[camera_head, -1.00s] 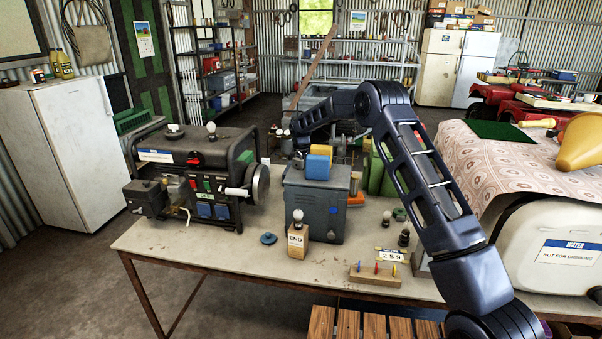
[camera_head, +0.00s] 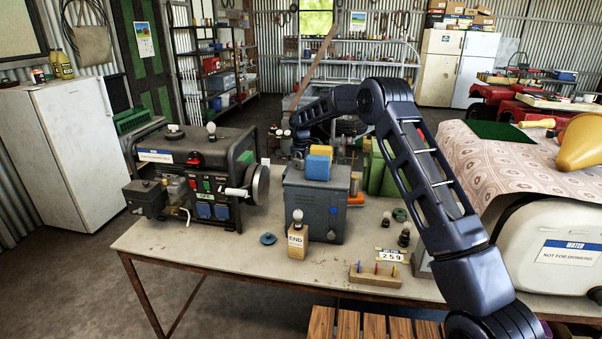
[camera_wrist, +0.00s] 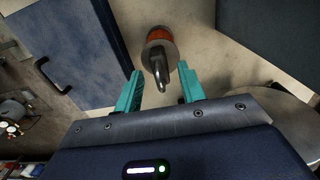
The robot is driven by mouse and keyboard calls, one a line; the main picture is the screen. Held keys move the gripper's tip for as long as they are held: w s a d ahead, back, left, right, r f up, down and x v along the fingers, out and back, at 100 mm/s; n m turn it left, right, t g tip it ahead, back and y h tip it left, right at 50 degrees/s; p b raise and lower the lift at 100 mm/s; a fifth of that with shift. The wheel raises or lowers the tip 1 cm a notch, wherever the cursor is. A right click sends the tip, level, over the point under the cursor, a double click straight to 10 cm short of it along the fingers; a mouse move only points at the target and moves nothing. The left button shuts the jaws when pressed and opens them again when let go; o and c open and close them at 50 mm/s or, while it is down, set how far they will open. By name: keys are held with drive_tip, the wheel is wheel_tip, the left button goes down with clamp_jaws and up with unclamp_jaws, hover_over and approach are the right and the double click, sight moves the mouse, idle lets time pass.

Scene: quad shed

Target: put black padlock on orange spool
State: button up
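In the wrist view a small round orange spool (camera_wrist: 159,33) with a grey flange stands on the pale tabletop. In the head view my gripper is mostly hidden behind the grey metal box (camera_head: 301,205), and I cannot make out the padlock there.
A generator (camera_head: 195,170) stands left of the grey box. A blue and yellow block (camera_head: 318,165) sits on the box. A bulb on an END block (camera_head: 297,240) and a pegged wooden stand (camera_head: 375,277) are in front. The table's front left (camera_head: 190,248) is clear.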

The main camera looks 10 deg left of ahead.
wheel_tip(320, 180, up, 9)
drive_tip(key=shift+r, duration=0.1)
idle(0.3)
